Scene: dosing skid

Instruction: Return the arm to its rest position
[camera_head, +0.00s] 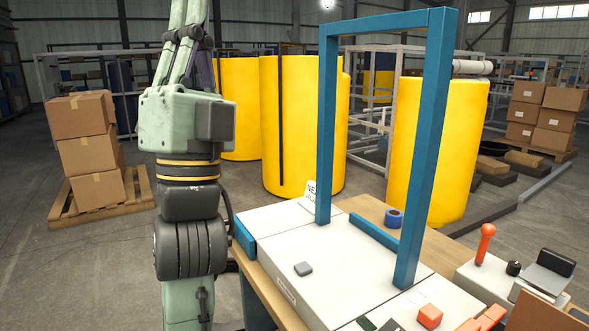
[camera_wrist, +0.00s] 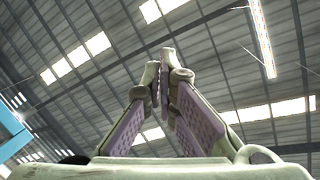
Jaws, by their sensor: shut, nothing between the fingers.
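My arm stands upright at the left of the head view, close to the left end of the workbench, with its upper links running out of the top of the picture. My gripper shows in the wrist view (camera_wrist: 167,75). Its two fingers come together at the tips, with nothing held between them. It points up toward the hall roof and is clear of any object. In the head view the fingertips cannot be made out.
A workbench (camera_head: 255,270) with white panels and a blue upright frame (camera_head: 425,150) stands right of my arm. Yellow tanks (camera_head: 300,120) stand behind. Stacked boxes (camera_head: 85,150) sit on a pallet (camera_head: 65,213) at left. An orange-knobbed lever (camera_head: 486,232) stands at right. Floor at left front is free.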

